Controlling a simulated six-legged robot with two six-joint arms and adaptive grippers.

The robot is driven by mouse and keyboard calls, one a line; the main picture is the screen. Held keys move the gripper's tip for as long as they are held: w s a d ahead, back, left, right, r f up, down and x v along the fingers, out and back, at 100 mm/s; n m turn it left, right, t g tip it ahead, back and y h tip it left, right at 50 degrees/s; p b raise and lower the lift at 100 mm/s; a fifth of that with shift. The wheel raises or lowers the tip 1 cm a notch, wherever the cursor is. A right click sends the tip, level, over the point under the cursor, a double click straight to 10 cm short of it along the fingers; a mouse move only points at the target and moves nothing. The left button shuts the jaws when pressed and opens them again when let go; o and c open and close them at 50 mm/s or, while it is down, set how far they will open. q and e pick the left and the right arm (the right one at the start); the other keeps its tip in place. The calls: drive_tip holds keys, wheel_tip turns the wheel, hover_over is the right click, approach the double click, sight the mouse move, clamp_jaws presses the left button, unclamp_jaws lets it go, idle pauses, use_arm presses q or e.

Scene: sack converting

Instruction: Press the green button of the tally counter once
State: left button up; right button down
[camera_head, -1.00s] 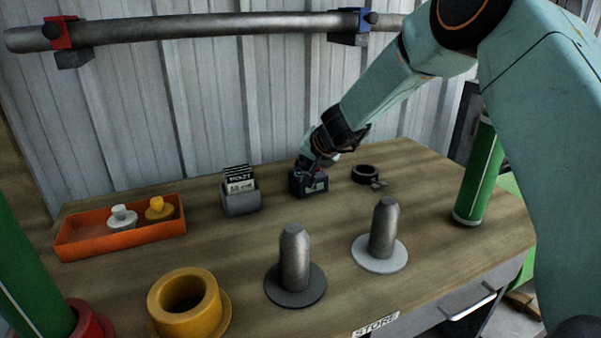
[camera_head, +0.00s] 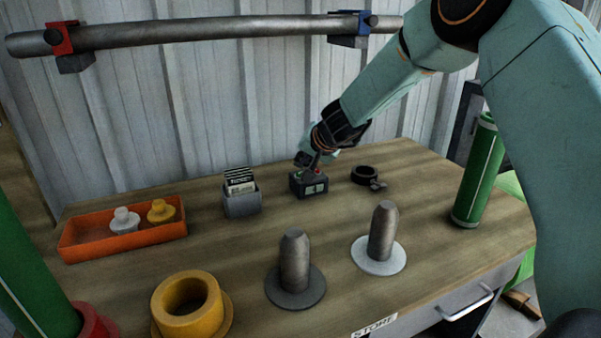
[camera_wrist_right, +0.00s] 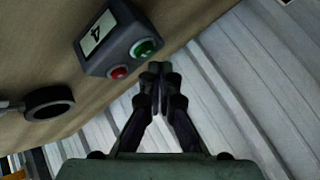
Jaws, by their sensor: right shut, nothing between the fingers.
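The tally counter (camera_head: 310,186) is a small dark box on the workbench, near its back edge. In the right wrist view the counter (camera_wrist_right: 112,38) has a pale display reading 4, a green button (camera_wrist_right: 143,48) and a red button (camera_wrist_right: 118,72). The red button also shows in the head view (camera_head: 318,171). My right gripper (camera_head: 307,161) is shut and empty, just above and behind the counter. In the wrist view its closed fingertips (camera_wrist_right: 160,68) are close to the green button; I cannot tell the exact gap. My left gripper is out of view.
A ticket holder (camera_head: 241,200) stands left of the counter and a black ring (camera_head: 365,175) lies right. An orange tray (camera_head: 122,240) is at the left. Two metal pegs (camera_head: 294,262) (camera_head: 383,232) on discs stand in front. The corrugated wall is close behind.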

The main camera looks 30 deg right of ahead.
drive_tip(key=shift+r+p, duration=2.4)
drive_tip(key=shift+r, duration=0.2)
drive_tip(key=shift+f, duration=0.15)
drive_tip(key=shift+s, duration=0.1)
